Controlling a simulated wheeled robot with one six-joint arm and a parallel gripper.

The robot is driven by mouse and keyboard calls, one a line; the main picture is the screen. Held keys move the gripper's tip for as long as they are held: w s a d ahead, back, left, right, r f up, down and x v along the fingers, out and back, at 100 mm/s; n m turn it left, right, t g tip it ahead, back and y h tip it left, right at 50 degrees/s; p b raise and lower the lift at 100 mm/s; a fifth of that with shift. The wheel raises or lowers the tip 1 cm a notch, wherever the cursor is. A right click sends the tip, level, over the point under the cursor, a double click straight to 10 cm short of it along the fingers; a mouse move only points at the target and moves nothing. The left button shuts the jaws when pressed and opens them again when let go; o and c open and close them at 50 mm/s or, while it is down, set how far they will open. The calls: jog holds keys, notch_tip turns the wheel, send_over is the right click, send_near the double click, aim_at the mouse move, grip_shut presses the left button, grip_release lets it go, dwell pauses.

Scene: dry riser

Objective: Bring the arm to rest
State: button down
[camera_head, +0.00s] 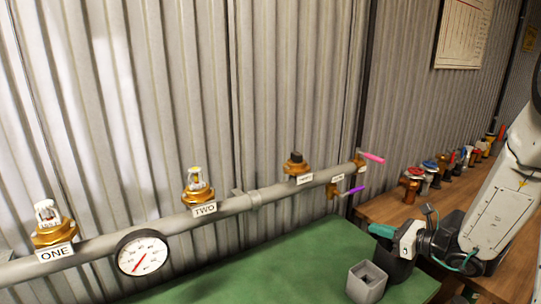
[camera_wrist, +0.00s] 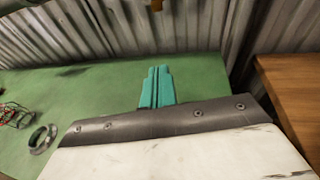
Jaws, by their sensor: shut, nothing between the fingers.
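My gripper (camera_head: 381,231) is at the right of the head view, over the green surface near its right edge. Its teal fingers point left, toward the pipe, and hold nothing. In the wrist view the two teal fingers (camera_wrist: 157,88) lie side by side, closed together, above the green surface. My white arm comes in from the right edge, partly cut off.
A grey pipe (camera_head: 230,207) with brass valves, labels and a gauge (camera_head: 142,254) runs along the corrugated wall. A grey open box (camera_head: 366,283) stands just below my gripper. A wooden bench (camera_head: 391,207) with several fittings is behind it. A grey ring (camera_wrist: 43,138) lies on the green surface.

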jog(key=s+a+r+n+g, duration=0.3)
jog(key=s+a+n+g, duration=0.25)
jog(key=s+n, duration=0.3)
jog(key=s+a+r+n+g, duration=0.3)
jog(key=s+a+n+g, duration=0.3)
jog(key=s, duration=0.3)
jog(key=s+d+r+n+h, duration=0.2)
jog(key=s+r+n+h, duration=0.2)
jog(key=s+n+h, duration=0.1)
jog(key=s+d+r+n+h, duration=0.2)
jog(key=s+r+n+h, duration=0.2)
jog(key=s+n, duration=0.4)
jog(key=shift+s+d+r+t+h, duration=0.25)
jog(key=shift+s+d+t+h, duration=0.2)
jog(key=shift+s, duration=0.3)
jog(key=shift+a, duration=0.1)
